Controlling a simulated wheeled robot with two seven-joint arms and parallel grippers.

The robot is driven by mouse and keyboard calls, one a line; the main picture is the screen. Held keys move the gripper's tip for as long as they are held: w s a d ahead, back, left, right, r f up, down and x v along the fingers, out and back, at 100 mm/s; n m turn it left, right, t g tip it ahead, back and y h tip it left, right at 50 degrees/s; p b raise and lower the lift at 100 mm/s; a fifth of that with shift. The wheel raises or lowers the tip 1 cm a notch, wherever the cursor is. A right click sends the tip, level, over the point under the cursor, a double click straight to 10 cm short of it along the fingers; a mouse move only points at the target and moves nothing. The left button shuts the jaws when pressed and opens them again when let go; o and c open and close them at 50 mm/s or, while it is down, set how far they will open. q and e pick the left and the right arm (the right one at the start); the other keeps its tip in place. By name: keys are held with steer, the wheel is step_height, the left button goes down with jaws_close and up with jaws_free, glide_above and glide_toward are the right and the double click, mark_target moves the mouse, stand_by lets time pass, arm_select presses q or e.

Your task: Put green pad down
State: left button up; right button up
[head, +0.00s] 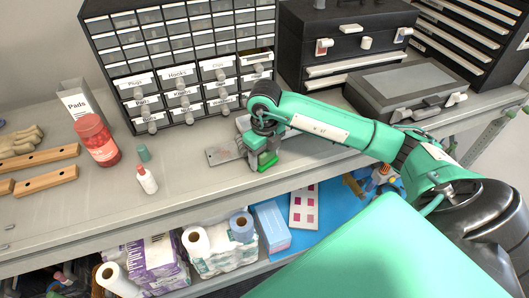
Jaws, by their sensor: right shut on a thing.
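My right gripper (259,158) reaches over the grey bench from the right, low in front of the drawer cabinet. It points down and is shut on a small bright green pad (268,163). The pad shows at the fingertips, close to the bench top; I cannot tell whether it touches the surface. The gripper hides part of the pad. A grey flat plate (223,154) with brownish marks lies just left of the gripper. My left gripper is not in view.
The drawer cabinet (186,60) stands behind. A box labelled Pads (76,103), a red jar (96,140), a small white bottle (147,180) and wooden bars (45,181) are at left. A grey case (405,88) is at right. The bench (200,205) is clear in front.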

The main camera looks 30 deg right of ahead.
steer(key=shift+f, duration=0.1)
steer(key=shift+f, duration=0.15)
steer(key=o, duration=0.9)
step_height(320, 180, up, 11)
steer(key=b, duration=0.3)
steer(key=shift+f, duration=0.2)
steer(key=shift+r, duration=0.9)
steer(key=shift+f, duration=0.1)
